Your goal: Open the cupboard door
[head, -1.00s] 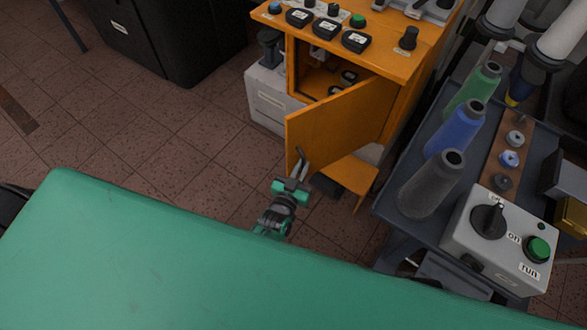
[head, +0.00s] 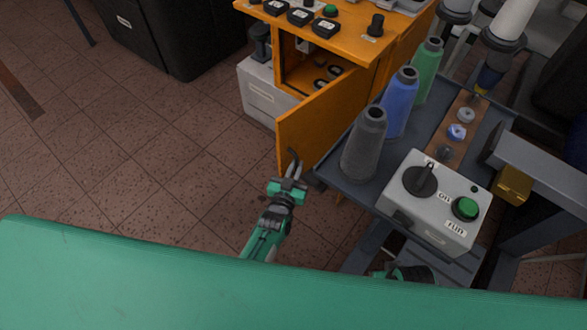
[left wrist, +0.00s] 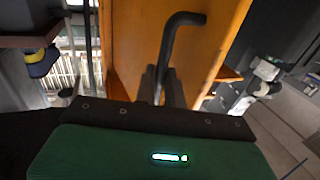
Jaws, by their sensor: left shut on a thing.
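The orange cupboard (head: 392,52) stands at the top middle of the head view, with its compartment partly visible. Its orange door (head: 318,118) is swung out, and the opening shows dark round items inside. The door also fills the upper middle of the left wrist view (left wrist: 130,45). My left gripper (head: 290,170) is at the free edge of the door. In the left wrist view its fingers (left wrist: 162,88) are shut on the dark bent door handle (left wrist: 172,45). A green and black part of my right arm shows at the bottom of the head view; its fingers are not visible.
A dark cart (head: 345,190) with grey, blue and green cones and a grey switch box (head: 437,195) stands close right of the door. A black bin (head: 175,35) is at the upper left. The tiled floor (head: 150,160) left of the door is clear.

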